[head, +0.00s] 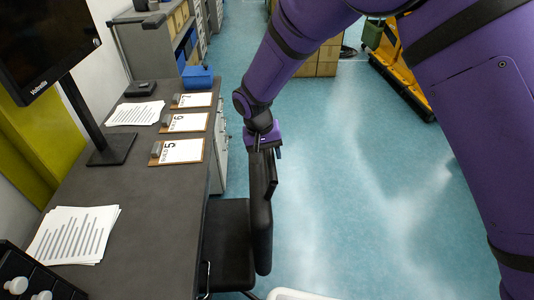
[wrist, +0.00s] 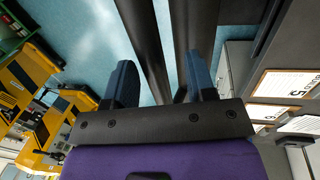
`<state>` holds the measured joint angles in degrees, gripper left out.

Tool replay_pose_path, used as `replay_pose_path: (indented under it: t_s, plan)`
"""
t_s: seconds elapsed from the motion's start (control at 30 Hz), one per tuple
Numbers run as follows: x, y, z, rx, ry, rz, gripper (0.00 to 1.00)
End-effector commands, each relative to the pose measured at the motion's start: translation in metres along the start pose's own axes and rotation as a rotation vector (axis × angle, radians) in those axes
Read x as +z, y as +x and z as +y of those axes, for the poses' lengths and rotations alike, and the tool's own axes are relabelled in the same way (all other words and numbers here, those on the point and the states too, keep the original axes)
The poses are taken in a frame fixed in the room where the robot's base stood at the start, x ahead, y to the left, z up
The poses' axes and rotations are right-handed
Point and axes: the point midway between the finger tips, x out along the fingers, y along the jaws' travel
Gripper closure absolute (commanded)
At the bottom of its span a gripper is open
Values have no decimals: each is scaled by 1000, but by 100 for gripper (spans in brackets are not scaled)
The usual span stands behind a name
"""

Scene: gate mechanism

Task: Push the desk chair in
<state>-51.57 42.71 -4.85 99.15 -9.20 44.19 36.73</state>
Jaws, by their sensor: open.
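The black desk chair stands beside the desk, its seat (head: 229,240) partly under the right edge of the desk (head: 150,215). Its upright backrest (head: 261,215) is on the side away from the desk. My gripper (head: 267,153) is at the far upper end of the backrest, pointing down. In the wrist view, my gripper (wrist: 162,82) has its two blue-grey fingers apart. Dark chair parts (wrist: 146,40) run between and behind the fingers. I cannot tell whether a finger touches the chair. The chair's base is mostly hidden.
A drawer cabinet (head: 219,150) stands under the desk beyond the chair. The teal floor (head: 350,190) to the right is clear. Yellow equipment (head: 400,75) stands farther back.

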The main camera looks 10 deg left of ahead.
Motion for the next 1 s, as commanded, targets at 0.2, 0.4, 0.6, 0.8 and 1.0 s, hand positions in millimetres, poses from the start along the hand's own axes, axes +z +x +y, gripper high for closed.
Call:
replay_pose_path:
  t_s: [0.2,0.4,0.6,0.8,1.0]
  plan:
    - [0,-29,0,-2,0,4,49]
    - [-1,-67,-1,-3,-1,4,49]
    - [0,-95,-2,-3,-1,3,49]
    - [0,-106,-2,-2,-1,2,49]
    - [0,-107,-2,-2,-1,1,49]
